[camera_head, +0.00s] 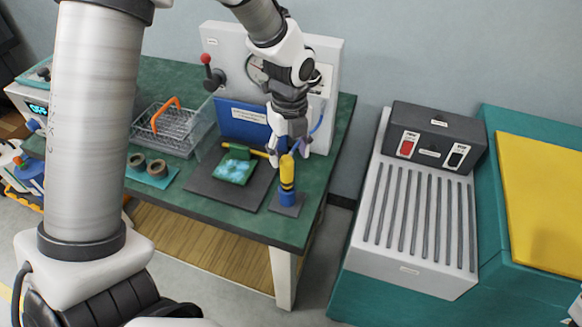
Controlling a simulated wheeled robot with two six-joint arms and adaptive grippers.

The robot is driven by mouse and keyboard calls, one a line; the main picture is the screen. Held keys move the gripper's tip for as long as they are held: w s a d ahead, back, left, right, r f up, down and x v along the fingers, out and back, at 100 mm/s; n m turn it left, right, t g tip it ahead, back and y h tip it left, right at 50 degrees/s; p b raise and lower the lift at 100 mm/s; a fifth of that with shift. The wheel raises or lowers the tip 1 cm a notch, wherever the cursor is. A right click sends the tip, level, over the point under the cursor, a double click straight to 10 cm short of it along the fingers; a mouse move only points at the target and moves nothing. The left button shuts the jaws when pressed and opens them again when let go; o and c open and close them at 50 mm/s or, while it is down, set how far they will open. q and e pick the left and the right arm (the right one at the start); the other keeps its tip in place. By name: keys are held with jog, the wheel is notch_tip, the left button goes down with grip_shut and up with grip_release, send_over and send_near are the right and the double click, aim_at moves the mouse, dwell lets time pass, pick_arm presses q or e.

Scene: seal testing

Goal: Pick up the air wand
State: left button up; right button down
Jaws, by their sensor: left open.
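The air wand (287,174), which I take to be the upright yellow and blue piece, stands on a small dark base (287,207) near the right front corner of the green table. My left gripper (288,150) points down at its top end, with its fingers open around or just above the tip. I cannot tell whether the fingers touch it.
The green table (327,150) bears a dark mat (205,188) with a green patterned pad (236,168), a wire basket (163,133) with an orange handle, and a white gauge panel (222,38). A ribbed grey machine (408,255) stands to the right across a gap.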

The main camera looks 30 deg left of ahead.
aim_at(287, 174)
pick_arm(q)
jog(key=shift+w+a+r, duration=0.1)
jog(key=shift+w+a, duration=0.05)
jog(key=shift+w, duration=0.15)
jog(key=f, duration=0.5)
jog(key=s+f, duration=0.1)
jog(key=f, duration=0.1)
jog(key=shift+a+f, duration=0.1)
jog(key=shift+f, duration=0.15)
jog(key=shift+s+r, duration=0.1)
grip_shut()
